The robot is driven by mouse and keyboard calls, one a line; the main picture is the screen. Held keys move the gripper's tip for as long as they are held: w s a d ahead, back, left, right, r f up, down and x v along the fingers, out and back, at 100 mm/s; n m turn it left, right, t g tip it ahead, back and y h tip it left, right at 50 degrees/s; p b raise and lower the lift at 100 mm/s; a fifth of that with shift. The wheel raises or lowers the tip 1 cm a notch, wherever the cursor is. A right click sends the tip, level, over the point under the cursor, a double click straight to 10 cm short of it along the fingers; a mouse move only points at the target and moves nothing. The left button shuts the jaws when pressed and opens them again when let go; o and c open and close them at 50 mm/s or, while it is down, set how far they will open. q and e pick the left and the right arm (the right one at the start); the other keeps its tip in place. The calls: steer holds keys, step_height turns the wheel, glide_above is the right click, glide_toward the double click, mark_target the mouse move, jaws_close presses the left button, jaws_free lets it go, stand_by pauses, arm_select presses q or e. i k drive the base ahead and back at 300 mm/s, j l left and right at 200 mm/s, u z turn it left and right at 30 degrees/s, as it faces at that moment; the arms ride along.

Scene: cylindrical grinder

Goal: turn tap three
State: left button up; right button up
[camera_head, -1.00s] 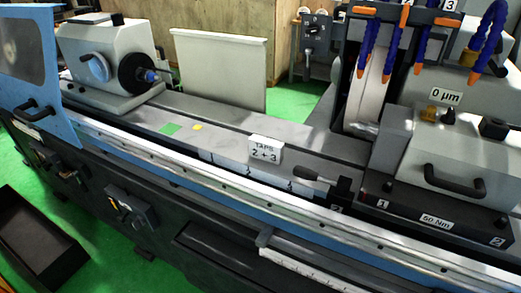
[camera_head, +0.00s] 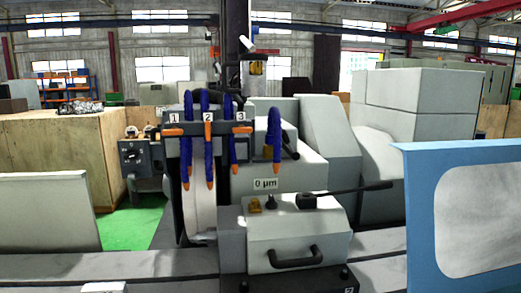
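Tap three's white label "3" (camera_head: 240,116) is on the dark manifold above the grinding wheel. Its orange lever (camera_head: 239,130) lies about crosswise just under the label. The labels "1" (camera_head: 174,119) and "2" (camera_head: 208,117) sit to its left. The orange lever of tap one (camera_head: 173,132) also looks crosswise, and that of tap two (camera_head: 208,130) looks upright. Blue hoses with orange nozzles (camera_head: 210,170) hang down from the manifold. Neither of my grippers shows in the view.
Below the taps are the pale grinding wheel (camera_head: 201,213), the "0 µm" plate (camera_head: 265,184) and a grey housing with a black handle (camera_head: 295,258). A long dark lever (camera_head: 345,193) sticks out right. A blue-framed door (camera_head: 462,215) stands at the right, a grey panel (camera_head: 45,212) at the left.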

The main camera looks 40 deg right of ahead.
mark_target(241, 129)
steer(key=z, duration=1.1)
steer(key=k, duration=0.1)
steer(key=j+u, duration=0.05)
